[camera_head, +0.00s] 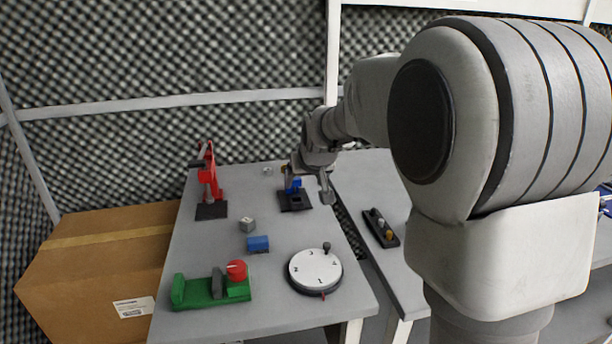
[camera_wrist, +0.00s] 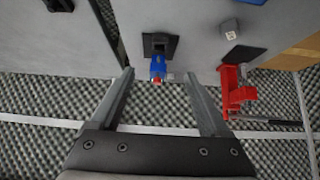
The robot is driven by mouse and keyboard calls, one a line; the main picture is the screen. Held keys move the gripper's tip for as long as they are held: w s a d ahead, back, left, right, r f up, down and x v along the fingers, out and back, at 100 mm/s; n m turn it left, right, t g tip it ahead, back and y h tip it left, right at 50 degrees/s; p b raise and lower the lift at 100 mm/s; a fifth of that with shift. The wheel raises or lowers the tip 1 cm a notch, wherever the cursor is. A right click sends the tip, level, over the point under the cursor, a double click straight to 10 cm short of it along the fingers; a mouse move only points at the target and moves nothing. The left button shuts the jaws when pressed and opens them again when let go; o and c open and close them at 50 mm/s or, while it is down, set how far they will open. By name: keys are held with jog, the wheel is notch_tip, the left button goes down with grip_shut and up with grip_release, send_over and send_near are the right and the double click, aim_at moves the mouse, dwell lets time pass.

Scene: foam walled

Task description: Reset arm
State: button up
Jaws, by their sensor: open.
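My gripper (camera_wrist: 163,100) is open in the wrist view, with its two fingers apart and nothing held between them. In the head view my gripper (camera_head: 312,185) hangs over the back right of the grey table (camera_head: 205,290). It is close to a blue device on a black base (camera_head: 294,200) and partly overlaps it in the picture. The blue device (camera_wrist: 158,66) also shows in the wrist view, beyond the fingertips; I cannot tell the exact gap. My arm comes in from the right of the head view and hides part of the scene.
A red press-like device (camera_head: 210,180) stands back left. A grey cube (camera_head: 247,225), a blue block (camera_head: 258,244), a green fixture with a red knob (camera_head: 212,289) and a numbered dial (camera_head: 315,270) sit forward. A cardboard box (camera_head: 95,265) stands left. A black tray (camera_head: 381,228) lies right.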

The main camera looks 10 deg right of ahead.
jog(key=shift+s+r, duration=0.2)
jog(key=shift+s, duration=0.1)
jog(key=s+r+g, duration=0.1)
jog(key=s+g, duration=0.1)
jog(key=s, duration=3.1)
notch_tip(320, 180, up, 17)
jog(key=p, duration=1.7)
jog(key=shift+s+f+g, duration=0.15)
jog(key=shift+s+g, duration=0.15)
jog(key=shift+s, duration=0.05)
